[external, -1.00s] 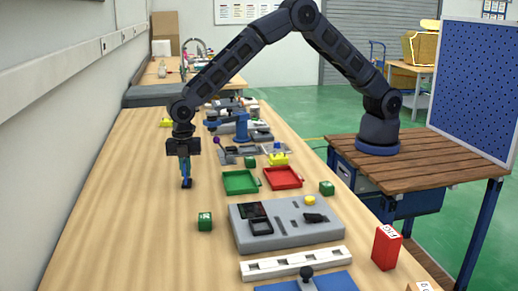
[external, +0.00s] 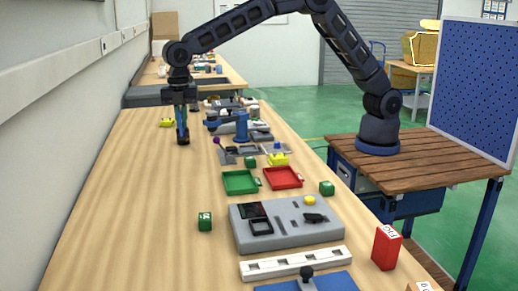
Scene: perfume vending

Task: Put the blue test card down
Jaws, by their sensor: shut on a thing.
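My gripper (external: 183,138) points down over the left part of the wooden table, with its fingers together. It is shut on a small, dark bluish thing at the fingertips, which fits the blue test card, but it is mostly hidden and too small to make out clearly. I cannot tell whether it is clear of the table. A green tray (external: 240,190) and a red tray (external: 299,187) lie to the right of and nearer than the gripper.
A green cube (external: 205,222) stands nearer on the table. A yellow object (external: 166,122) is just left of the gripper. A grey device (external: 245,241) and a white slotted strip (external: 262,275) lie in front. The left part of the table (external: 130,210) is bare.

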